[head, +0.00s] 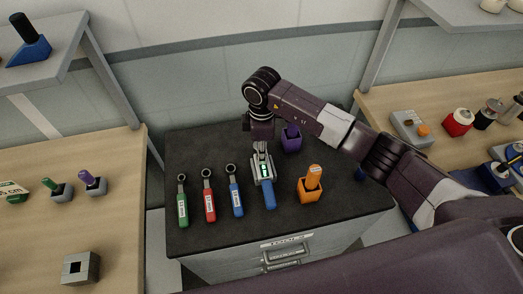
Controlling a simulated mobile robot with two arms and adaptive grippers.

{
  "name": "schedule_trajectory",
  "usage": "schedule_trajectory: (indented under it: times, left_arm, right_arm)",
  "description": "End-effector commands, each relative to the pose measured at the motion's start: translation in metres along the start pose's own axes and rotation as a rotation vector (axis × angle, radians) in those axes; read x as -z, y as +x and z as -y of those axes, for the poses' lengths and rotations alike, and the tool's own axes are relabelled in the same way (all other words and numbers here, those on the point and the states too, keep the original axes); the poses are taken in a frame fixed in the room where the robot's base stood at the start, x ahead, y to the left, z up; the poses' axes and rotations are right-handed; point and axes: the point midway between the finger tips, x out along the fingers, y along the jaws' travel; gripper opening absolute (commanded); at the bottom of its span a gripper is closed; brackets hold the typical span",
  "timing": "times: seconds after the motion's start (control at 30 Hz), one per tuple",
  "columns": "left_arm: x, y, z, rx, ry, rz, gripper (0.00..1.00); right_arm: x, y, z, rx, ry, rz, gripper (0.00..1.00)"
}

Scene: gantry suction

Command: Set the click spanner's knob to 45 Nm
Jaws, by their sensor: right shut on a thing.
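The click spanner (269,196) appears to be the one with a blue handle and a grey body with a small lit green display (265,170). It lies on the dark top of the cabinet, with its handle towards me. My right gripper (262,148) points down at its far, grey end and is shut on it. The exact grip and the knob cannot be made out, and the figures on the display are too small to read. My left gripper is not in view.
Green (182,203), red (208,200) and blue (235,197) spanners lie in a row to the left. A purple block (291,140) stands behind right and an orange holder (310,190) stands right. The front left of the dark top (215,236) is clear.

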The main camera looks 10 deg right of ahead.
Motion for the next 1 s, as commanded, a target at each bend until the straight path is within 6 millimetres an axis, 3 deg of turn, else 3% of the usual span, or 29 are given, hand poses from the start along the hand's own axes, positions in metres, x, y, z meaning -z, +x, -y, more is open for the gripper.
schedule_trajectory:
  times: [0.6,0.63,0.77,1.0]
  left_arm:
    - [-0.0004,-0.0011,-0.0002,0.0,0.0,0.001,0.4]
    - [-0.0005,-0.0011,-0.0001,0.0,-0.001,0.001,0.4]
    - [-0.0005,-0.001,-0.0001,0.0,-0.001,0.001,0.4]
    - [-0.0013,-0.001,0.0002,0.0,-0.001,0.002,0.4]
  right_arm:
    - [0.0001,-0.0007,-0.0006,-0.002,0.041,-0.001,0.0]
    - [0.0001,-0.0007,-0.0006,-0.002,0.041,-0.001,0.23]
    - [0.0,-0.0006,-0.0005,-0.001,0.041,0.0,0.37]
    - [-0.0001,-0.0003,-0.0003,-0.001,0.041,0.0,0.39]
